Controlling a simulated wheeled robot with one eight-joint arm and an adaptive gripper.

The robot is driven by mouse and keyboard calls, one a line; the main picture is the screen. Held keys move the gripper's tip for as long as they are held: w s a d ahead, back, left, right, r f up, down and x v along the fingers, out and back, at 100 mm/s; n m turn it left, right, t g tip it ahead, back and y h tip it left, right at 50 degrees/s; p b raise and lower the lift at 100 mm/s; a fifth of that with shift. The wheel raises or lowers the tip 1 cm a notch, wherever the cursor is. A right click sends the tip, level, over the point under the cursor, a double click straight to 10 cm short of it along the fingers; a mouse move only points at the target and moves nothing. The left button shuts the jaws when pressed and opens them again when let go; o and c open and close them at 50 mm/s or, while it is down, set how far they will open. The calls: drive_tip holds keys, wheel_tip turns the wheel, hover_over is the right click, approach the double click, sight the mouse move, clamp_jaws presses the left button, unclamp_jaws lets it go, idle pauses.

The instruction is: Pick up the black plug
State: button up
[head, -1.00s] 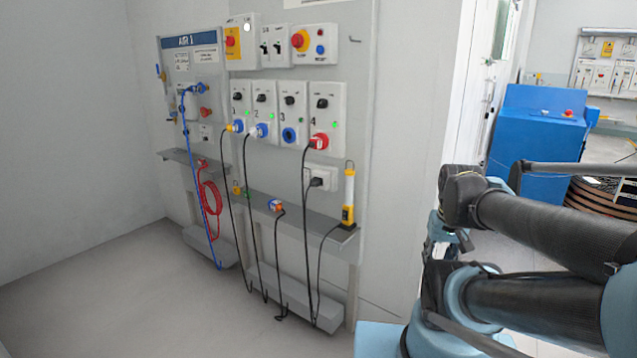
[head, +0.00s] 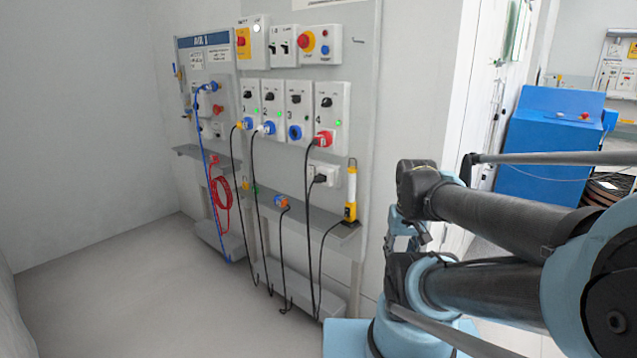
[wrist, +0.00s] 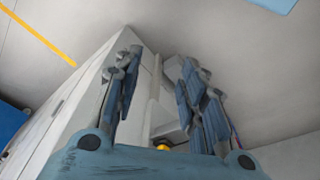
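The black plug (head: 320,178) sits in a white socket box (head: 325,171) low on the right of the wall panel, below station 4. A black cable hangs from it. My gripper (wrist: 158,60) is open in the wrist view, its two blue-grey fingers apart with nothing held between them. The black plug cannot be made out in the wrist view. In the head view my arm is at the right, apart from the panel and the plug.
A yellow work lamp (head: 351,195) stands on the grey shelf (head: 335,228) just right of the socket box. Several black cables hang below the stations. A red plug (head: 323,139) is in station 4. A blue cabinet (head: 548,145) stands behind my arm. The floor (head: 130,275) before the panel is clear.

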drive_tip(key=shift+o, duration=0.7)
drive_tip(key=shift+s+r, duration=0.35)
drive_tip(key=shift+s, duration=0.05)
drive_tip(key=w+a+r+n+t+h, duration=0.1)
drive_tip(key=w+a+r+n+h, duration=0.15)
drive_tip(key=w+n, duration=0.35)
drive_tip(key=w+a+r+n+h, duration=0.1)
drive_tip(key=w+a+r+n, duration=0.1)
drive_tip(key=w+r+n, duration=0.4)
drive_tip(key=w+a+r+n+t+h, duration=0.1)
drive_tip(key=w+a+r+n+h, duration=0.2)
drive_tip(key=w, duration=0.5)
drive_tip(key=w+a+n+t+h, duration=0.1)
drive_tip(key=w+a+n+t, duration=0.25)
drive_tip(key=a+n, duration=0.65)
drive_tip(key=w+a+n+t+h, duration=0.1)
drive_tip(key=w+a+n+t, duration=0.3)
drive_tip(key=a, duration=1.2)
drive_tip(key=g, duration=0.1)
approach(316, 178)
drive_tip(key=shift+m, duration=0.4)
drive_tip(key=x, duration=0.4)
drive_tip(key=shift+w+d, duration=0.15)
drive_tip(key=shift+w, duration=0.2)
drive_tip(key=shift+x, duration=2.7)
drive_tip(key=shift+s+f, duration=0.1)
drive_tip(key=c, duration=1.1)
